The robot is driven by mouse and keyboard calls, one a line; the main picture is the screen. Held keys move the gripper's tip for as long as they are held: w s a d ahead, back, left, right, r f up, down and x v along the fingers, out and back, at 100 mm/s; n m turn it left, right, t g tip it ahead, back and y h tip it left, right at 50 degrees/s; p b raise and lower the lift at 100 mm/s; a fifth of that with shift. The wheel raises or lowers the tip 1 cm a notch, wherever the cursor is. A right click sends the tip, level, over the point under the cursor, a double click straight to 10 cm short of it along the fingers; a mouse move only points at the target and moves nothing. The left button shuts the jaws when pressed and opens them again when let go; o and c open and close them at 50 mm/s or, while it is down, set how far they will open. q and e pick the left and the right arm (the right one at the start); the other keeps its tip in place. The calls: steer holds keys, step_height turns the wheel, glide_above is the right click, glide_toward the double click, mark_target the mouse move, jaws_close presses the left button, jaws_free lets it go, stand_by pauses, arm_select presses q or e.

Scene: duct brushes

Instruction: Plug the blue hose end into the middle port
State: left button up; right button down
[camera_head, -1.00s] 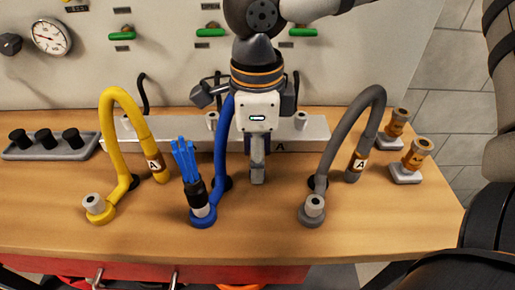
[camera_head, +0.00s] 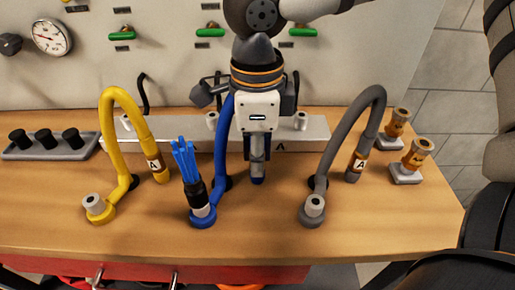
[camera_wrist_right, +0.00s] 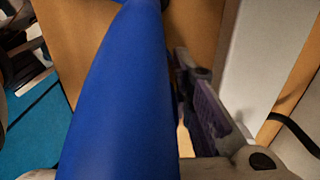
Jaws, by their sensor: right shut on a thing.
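My right gripper (camera_head: 257,160) is shut on the blue hose (camera_head: 222,140) near its end, in front of the grey metal bar (camera_head: 180,136). A dark blue tip shows just below its fingers. The hose rises from the table and passes behind the gripper. In the right wrist view the blue hose (camera_wrist_right: 125,100) fills the left and middle, beside a finger. My left gripper is not in view.
A yellow hose (camera_head: 107,130) stands left and a grey hose (camera_head: 330,140) right, both close by. A blue brush (camera_head: 186,165) stands in a blue fitting (camera_head: 203,217) in front. Two orange-brown pieces (camera_head: 412,160) stand at right. The front middle of the table is clear.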

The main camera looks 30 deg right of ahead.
steer(key=shift+r, duration=3)
steer(key=shift+w, duration=0.1)
